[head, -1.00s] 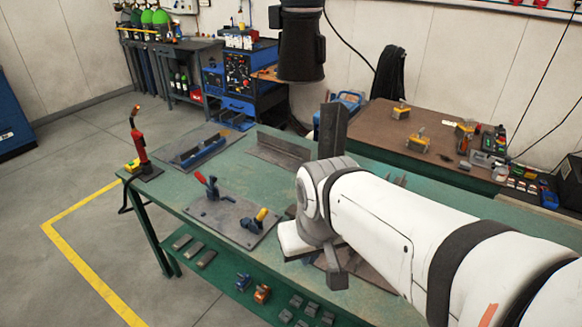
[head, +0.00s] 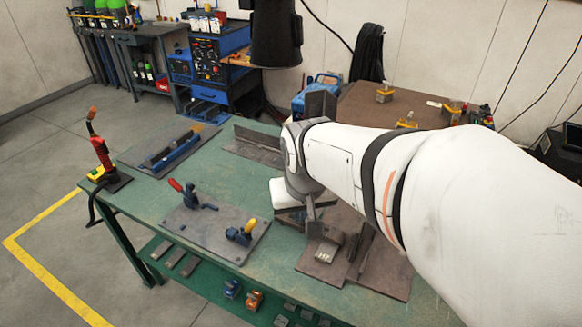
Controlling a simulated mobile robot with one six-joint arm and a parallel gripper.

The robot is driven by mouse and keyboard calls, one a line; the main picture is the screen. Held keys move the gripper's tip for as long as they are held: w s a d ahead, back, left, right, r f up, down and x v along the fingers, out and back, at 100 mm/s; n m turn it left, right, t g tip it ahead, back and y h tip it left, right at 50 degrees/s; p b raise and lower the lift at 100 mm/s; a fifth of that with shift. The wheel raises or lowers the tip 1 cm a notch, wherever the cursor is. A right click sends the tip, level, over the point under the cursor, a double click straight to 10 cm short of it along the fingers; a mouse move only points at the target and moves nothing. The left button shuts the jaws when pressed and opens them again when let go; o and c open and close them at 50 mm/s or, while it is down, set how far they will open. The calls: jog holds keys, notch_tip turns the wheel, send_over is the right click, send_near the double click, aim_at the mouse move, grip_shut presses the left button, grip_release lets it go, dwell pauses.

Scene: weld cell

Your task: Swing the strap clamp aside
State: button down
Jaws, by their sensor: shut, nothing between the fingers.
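My gripper (head: 311,214) hangs below the white wrist of my arm, over the middle of the table, and is shut with nothing in it. Its fingertips are small and dark here. Below and right of it, a brown-grey plate (head: 318,262) carries a dark grey block-like piece (head: 332,243) and a long narrow bar (head: 358,257); the strap clamp may be among these, but I cannot tell its shape. My arm hides part of this plate. I cannot tell whether the gripper touches anything there.
Left of my gripper, a grey plate (head: 208,232) carries a red-handled clamp (head: 188,194) and a yellow-handled clamp (head: 243,232). An angle piece (head: 258,146) and a blue-barred fixture (head: 178,152) lie farther back. A red torch (head: 100,152) stands at the table's left corner.

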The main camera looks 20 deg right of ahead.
jog(key=w+d+f+m+h+b, duration=0.15)
jog(key=w+d+f+m, duration=0.25)
jog(key=w+d+f, duration=0.4)
jog(key=w+d+f+m+h+b, duration=0.1)
jog(key=w+d+f+m+b, duration=0.25)
jog(key=d+f, duration=0.5)
jog(key=shift+g+y, duration=0.25)
jog(key=shift+g, duration=0.15)
jog(key=d+f, duration=0.1)
jog(key=f, duration=0.1)
jog(key=w+d+f, duration=0.1)
jog(key=d+f, duration=0.1)
jog(key=w+d+f, duration=0.1)
jog(key=f, duration=0.2)
jog(key=shift+w+d, duration=0.15)
jog(key=shift+w, duration=0.1)
jog(key=shift+s+a+f, duration=0.1)
jog(key=shift+a+f, duration=0.1)
jog(key=shift+f, duration=0.05)
jog(key=shift+s+a+r, duration=0.1)
jog(key=shift+s+a, duration=0.95)
jog(key=shift+a, duration=0.1)
jog(key=shift+s+a, duration=0.1)
